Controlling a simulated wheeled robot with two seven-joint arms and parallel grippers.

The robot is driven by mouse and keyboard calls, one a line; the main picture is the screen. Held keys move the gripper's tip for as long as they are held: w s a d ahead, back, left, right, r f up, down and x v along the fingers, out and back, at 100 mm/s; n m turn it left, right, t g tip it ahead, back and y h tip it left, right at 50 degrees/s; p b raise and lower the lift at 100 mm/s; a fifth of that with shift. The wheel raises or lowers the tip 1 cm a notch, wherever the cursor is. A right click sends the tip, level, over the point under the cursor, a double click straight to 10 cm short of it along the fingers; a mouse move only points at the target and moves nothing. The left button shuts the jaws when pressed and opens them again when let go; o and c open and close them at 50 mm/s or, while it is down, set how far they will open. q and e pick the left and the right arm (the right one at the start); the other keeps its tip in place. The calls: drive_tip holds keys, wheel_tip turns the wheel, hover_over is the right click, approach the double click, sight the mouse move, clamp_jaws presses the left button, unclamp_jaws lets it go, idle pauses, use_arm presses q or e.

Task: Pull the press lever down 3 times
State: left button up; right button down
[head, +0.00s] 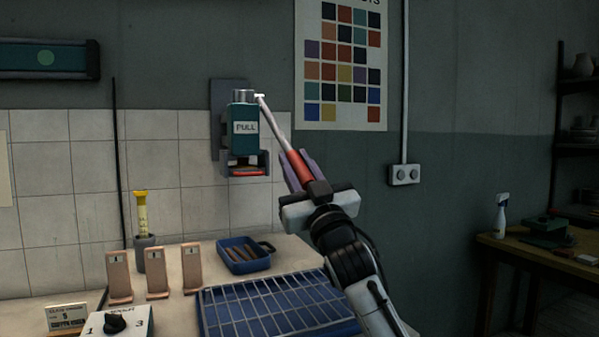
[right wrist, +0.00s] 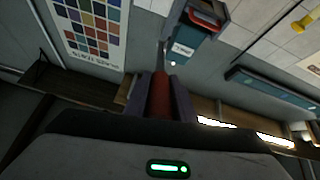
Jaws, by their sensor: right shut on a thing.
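The press (head: 244,128) is a teal box with a PULL label, mounted on the wall above the bench. Its lever (head: 272,121) is a pale rod that slopes down to the right from a pivot at the press top and ends in a red grip (head: 298,168). My right gripper (head: 296,169) is shut on the red grip. In the right wrist view the red grip (right wrist: 160,98) lies between both fingers, with the press (right wrist: 190,38) beyond it. My left gripper is not in view.
Below the press, the bench holds a blue tray with a wire rack (head: 275,303), a small blue tray of brown sticks (head: 243,255), several pinkish labelled blocks (head: 156,272), and a dial box (head: 118,322). A wooden table (head: 545,262) stands at far right.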

drive_tip(key=shift+w+a+f+t+b, duration=0.15)
drive_tip(key=shift+w+f+b, duration=0.2)
drive_tip(key=shift+f, duration=0.3)
drive_tip(key=shift+w+a+f+t+b, duration=0.15)
drive_tip(key=shift+w+f+b, duration=0.15)
drive_tip(key=shift+f, duration=0.3)
drive_tip(key=c, duration=1.5)
unclamp_jaws()
drive_tip(key=shift+s+d+r, duration=0.1)
drive_tip(key=shift+r, duration=0.1)
drive_tip(key=shift+s, duration=0.1)
drive_tip(key=v, duration=1)
drive_tip(key=shift+f, duration=0.1)
